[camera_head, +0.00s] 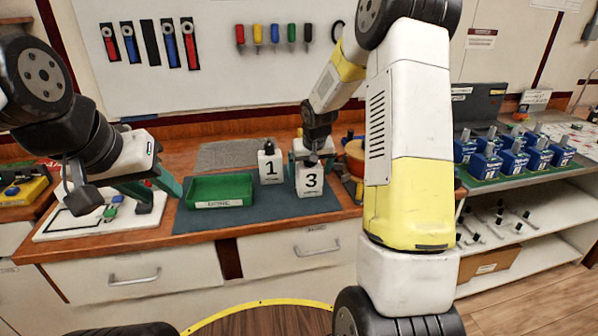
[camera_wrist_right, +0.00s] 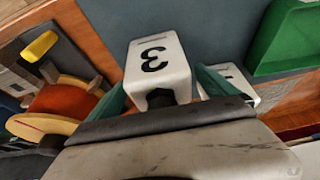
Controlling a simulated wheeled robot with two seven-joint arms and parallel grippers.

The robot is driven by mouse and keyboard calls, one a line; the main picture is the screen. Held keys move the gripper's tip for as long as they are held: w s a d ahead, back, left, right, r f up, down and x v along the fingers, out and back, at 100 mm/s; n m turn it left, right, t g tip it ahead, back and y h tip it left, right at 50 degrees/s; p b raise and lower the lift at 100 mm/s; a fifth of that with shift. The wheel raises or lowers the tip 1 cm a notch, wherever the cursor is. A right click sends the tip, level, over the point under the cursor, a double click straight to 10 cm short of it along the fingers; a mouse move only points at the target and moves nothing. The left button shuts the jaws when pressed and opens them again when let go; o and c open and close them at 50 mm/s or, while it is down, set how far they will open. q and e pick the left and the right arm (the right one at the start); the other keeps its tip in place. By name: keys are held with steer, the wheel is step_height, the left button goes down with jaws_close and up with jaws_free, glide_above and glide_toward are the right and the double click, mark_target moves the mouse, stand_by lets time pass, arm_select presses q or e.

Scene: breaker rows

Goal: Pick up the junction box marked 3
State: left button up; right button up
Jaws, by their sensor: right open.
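The white junction box marked 3 (camera_head: 310,181) stands on the dark mat, towards its right end. It also shows in the right wrist view (camera_wrist_right: 158,62), with a dark knob on top. My right gripper (camera_head: 308,160) is right over this box. In the right wrist view its green fingers stand open, one on each side of the knob end; I cannot tell whether they touch. The similar box marked 1 (camera_head: 270,168) stands just left of box 3. My left gripper (camera_head: 152,188) is at the left of the bench, its green fingers apart and empty.
A green tray (camera_head: 219,204) lies on the mat left of box 1. A white board (camera_head: 75,222) with small parts lies under my left gripper. Blue breakers (camera_head: 512,160) fill the right-hand shelf.

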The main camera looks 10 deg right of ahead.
steer(key=shift+c, duration=0.5)
steer(key=c, duration=1.8)
steer(key=shift+c, duration=0.5)
steer(key=shift+r, duration=0.1)
